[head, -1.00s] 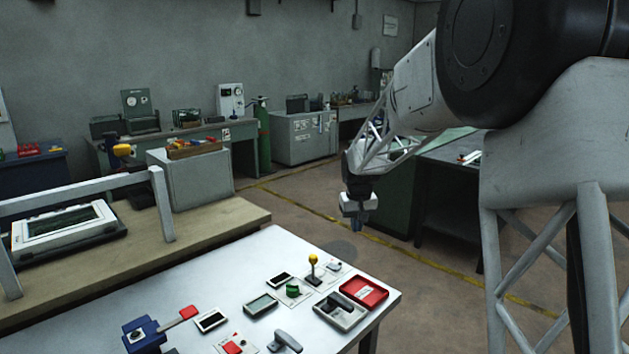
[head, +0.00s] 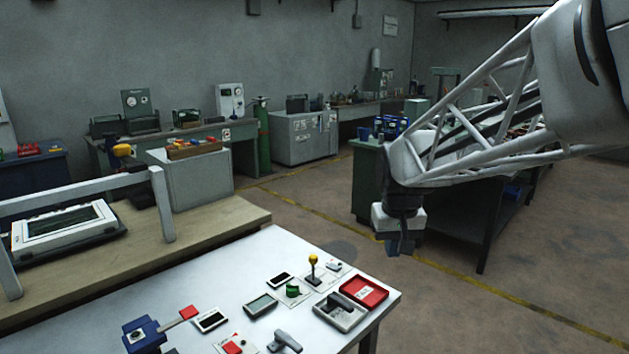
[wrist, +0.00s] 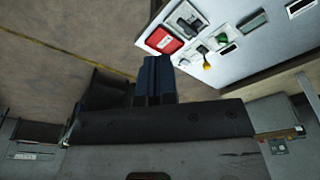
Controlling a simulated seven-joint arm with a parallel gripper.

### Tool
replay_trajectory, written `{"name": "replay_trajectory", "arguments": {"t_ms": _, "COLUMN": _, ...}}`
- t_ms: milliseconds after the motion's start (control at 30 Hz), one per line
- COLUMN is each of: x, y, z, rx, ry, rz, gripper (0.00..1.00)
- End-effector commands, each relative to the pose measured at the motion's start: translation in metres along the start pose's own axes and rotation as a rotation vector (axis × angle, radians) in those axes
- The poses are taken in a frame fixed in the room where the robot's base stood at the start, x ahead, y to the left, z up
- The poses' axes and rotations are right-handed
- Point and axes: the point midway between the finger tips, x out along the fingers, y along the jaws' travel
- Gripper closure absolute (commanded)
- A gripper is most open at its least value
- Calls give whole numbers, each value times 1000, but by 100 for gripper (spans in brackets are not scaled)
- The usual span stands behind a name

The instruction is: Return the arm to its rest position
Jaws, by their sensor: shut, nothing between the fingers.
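My gripper (head: 399,246) hangs at the end of my lattice arm on the right of the head view, pointing down. It is beyond the right edge of the white table (head: 215,272), over open floor, and touches nothing that I can see. In the wrist view its dark blue fingers (wrist: 155,78) are together with nothing between them. The wrist view also shows the table's corner with the red tray (wrist: 165,40) to the upper right of the fingers.
The table holds a red tray (head: 364,292), a grey box (head: 341,312), a yellow-knobbed lever (head: 313,266) and a blue device with a red handle (head: 143,335). A green workbench (head: 366,182) stands behind my gripper. The floor (head: 440,310) right of the table is clear.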

Motion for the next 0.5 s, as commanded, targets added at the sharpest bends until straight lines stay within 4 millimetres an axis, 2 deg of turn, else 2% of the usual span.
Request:
{"name": "replay_trajectory", "arguments": {"t_ms": 33, "x": -4, "y": 1, "z": 13, "rx": 5, "ry": 5, "rz": 1, "gripper": 100}}
{"name": "replay_trajectory", "arguments": {"t_ms": 233, "x": -13, "y": 3, "z": 62, "rx": 24, "ry": 21, "rz": 3, "gripper": 100}}
{"name": "replay_trajectory", "arguments": {"t_ms": 500, "x": -17, "y": 4, "z": 129, "rx": 47, "ry": 40, "rz": 6, "gripper": 100}}
